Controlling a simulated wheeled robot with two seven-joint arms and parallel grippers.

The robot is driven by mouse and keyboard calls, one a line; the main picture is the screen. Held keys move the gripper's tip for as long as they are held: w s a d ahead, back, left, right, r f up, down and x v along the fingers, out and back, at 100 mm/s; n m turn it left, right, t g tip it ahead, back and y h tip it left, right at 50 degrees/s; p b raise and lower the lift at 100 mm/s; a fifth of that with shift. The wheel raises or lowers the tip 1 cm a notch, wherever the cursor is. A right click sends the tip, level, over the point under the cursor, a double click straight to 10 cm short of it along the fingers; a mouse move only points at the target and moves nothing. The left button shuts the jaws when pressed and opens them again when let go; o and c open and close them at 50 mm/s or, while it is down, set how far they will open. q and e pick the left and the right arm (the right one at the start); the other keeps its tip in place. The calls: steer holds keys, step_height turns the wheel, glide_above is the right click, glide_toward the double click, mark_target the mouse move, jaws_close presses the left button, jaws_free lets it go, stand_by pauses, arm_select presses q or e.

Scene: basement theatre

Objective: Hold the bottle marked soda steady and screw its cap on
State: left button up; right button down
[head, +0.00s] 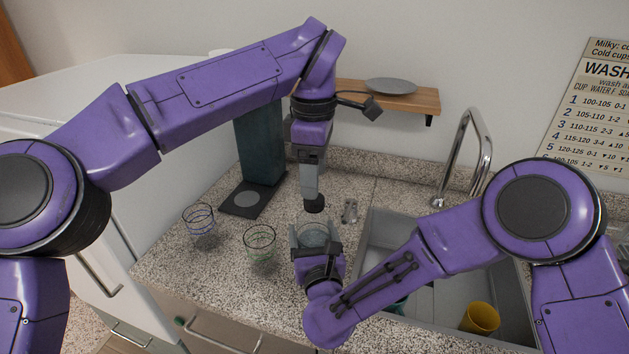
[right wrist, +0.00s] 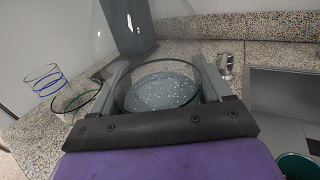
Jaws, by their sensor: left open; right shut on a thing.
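A clear bottle (head: 314,236) with bubbly, speckled liquid stands on the speckled counter, and its body also shows in the right wrist view (right wrist: 160,92). My right gripper (head: 317,252) is shut around its body from the front. Its two fingers lie on either side of the bottle in the right wrist view. My left gripper (head: 310,188) points straight down above the bottle and is open. A dark round cap (head: 314,204) shows right under its fingertips, over the bottle's top. I cannot tell whether the cap is seated. I see no readable soda marking.
A blue-ringed glass (head: 200,221) and a green-ringed glass (head: 260,243) stand left of the bottle. A tall dark machine (head: 260,148) stands behind. A small metal item (head: 350,210) is near the sink (head: 372,226), which holds a yellow cup (head: 481,318).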

arm_select(q)
steer(key=shift+c, duration=0.2)
steer(key=shift+d+r, duration=0.1)
steer(key=shift+r, duration=0.05)
steer(key=shift+r+n, duration=0.4)
steer(key=shift+r, duration=0.1)
steer(key=n, duration=0.2)
steer(key=r+n, duration=0.1)
steer(key=n, duration=0.2)
steer(key=shift+n+t, duration=0.3)
steer(key=n, duration=0.3)
steer(key=shift+r, duration=0.3)
steer(key=n, duration=0.6)
steer(key=shift+r, duration=0.2)
steer(key=n, duration=0.5)
steer(key=shift+n, duration=0.4)
step_height(320, 180, down, 8)
steer(key=shift+r, duration=0.1)
